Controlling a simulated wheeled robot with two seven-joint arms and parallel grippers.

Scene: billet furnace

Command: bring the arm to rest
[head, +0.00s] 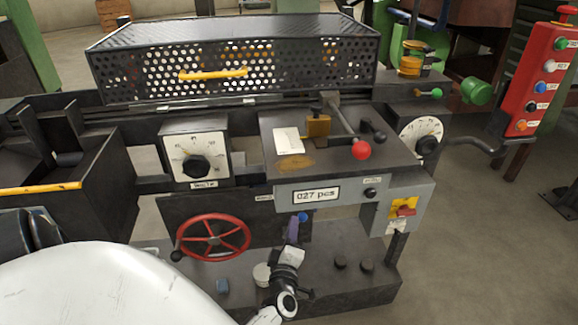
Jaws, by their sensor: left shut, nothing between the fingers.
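My left gripper (293,225) shows at the lower centre of the head view, pointing up and away from me. Its narrow fingers are shut with nothing between them. It appears in front of the machine's lower base, right of the red handwheel (213,237) and below the counter panel reading "027 pcs" (316,195). A small blue knob (302,217) shows right beside the fingertips; I cannot tell whether they touch. My right gripper is out of view.
A perforated guard (300,70) with a yellow handle (213,74) tops the machine. A red-ball lever (361,150), dials and a yellow-red switch (403,208) stick out in front. A red button box (540,80) stands far right. Floor (480,270) at lower right is clear.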

